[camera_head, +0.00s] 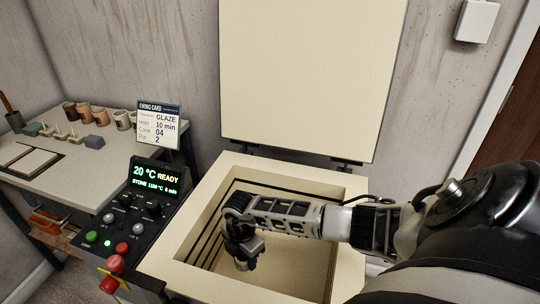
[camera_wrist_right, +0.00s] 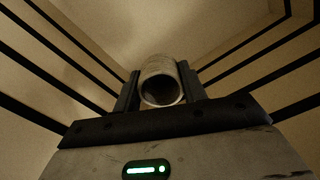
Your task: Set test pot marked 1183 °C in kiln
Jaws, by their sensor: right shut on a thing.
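The open top-loading kiln (camera_head: 345,195) has a pale square chamber with dark grooves around its walls. My right gripper (camera_head: 243,258) reaches down inside the chamber, toward its left front part. In the right wrist view, my right gripper (camera_wrist_right: 160,92) is shut on a small pale grey pot (camera_wrist_right: 158,68), with a dark finger on each side. The pot's round open mouth faces the camera. The chamber floor lies beyond it; I cannot tell whether the pot touches it. No marking on the pot is readable. My left gripper is not in view.
The raised lid (camera_head: 310,75) stands behind the kiln. Several small pots (camera_head: 84,111) stand on the side table (camera_head: 60,172). The chamber's right side is clear.

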